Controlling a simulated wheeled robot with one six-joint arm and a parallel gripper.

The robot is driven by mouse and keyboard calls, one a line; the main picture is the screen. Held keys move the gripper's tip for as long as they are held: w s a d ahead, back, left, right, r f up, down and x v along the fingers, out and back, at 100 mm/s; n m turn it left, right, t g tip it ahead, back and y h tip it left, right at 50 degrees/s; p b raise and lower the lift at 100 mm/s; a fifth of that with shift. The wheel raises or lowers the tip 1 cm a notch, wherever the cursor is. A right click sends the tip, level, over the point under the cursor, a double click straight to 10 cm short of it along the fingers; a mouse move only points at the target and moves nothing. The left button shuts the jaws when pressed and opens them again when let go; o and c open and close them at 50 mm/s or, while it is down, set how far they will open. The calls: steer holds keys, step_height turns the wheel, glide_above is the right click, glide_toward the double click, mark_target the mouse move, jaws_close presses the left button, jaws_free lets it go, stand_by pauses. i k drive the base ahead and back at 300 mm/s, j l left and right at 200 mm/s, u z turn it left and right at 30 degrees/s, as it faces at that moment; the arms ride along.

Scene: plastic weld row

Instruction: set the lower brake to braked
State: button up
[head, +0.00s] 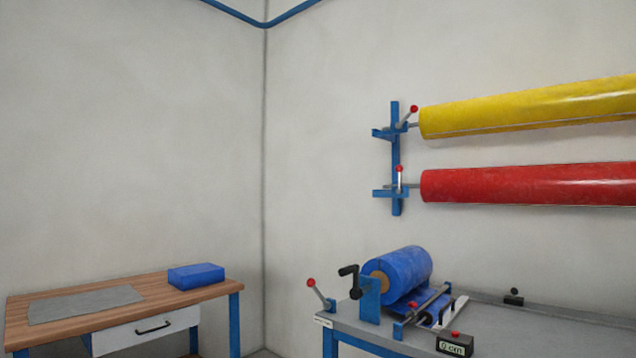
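Two rolls hang on a blue wall bracket (396,150) at the right. The lower brake (399,178) is a short grey lever with a red knob, by the left end of the red roll (530,185). Its lever stands about upright. The upper brake (406,118) is a similar lever by the yellow roll (530,105), and it leans up to the right. I cannot read any brake marking at this size. My gripper is not in view.
A grey bench (390,333) below the rolls carries a blue film roll (405,270), a black crank (349,280), a red-knobbed lever (320,294) and a small display (455,344). A wooden table (150,295) with a blue block (196,276) stands at the left.

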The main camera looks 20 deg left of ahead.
mark_target(399, 168)
steer(key=u, duration=0.4)
steer(key=i+j+u, duration=0.15)
steer(key=i+u, duration=0.95)
